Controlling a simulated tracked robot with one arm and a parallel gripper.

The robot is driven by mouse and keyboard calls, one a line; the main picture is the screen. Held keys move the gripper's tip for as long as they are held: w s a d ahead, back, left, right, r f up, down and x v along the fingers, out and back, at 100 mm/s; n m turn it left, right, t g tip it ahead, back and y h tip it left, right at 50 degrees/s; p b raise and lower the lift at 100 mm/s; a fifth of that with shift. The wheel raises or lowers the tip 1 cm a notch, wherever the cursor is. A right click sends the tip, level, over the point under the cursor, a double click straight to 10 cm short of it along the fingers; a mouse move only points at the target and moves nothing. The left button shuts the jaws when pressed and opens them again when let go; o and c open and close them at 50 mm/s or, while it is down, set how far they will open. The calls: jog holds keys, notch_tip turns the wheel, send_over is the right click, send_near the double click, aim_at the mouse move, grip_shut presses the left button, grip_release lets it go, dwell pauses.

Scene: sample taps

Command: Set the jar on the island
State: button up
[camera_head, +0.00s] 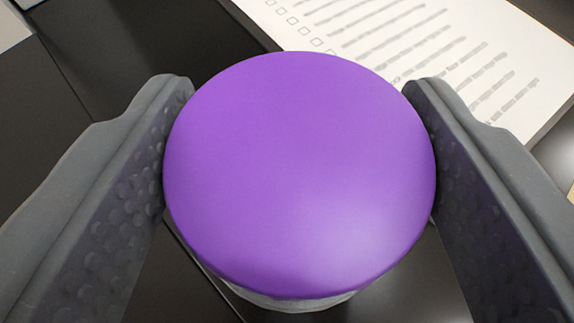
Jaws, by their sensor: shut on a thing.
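The jar (300,175) fills the middle of the view, seen from above. Its round purple lid hides nearly all of its body; only a pale, clear-looking strip shows below the lid's lower edge. My gripper (300,165) is shut on the jar, with one grey, bumpy finger against its left side and the other against its right side. Whether the jar's base touches the surface below cannot be told. I cannot tell whether this dark surface is the island.
A white printed sheet (440,50) with a checklist lies at the upper right. Dark, glossy panels (110,50) with straight seams lie around and below the jar. A pale patch (10,28) shows in the upper left corner. The dark area at upper left looks bare.

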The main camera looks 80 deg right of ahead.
jog(key=o, duration=1.3)
jog(key=shift+o, duration=0.2)
jog(key=p+v, duration=0.1)
jog(key=v, duration=1.1)
jog(key=shift+r, duration=0.2)
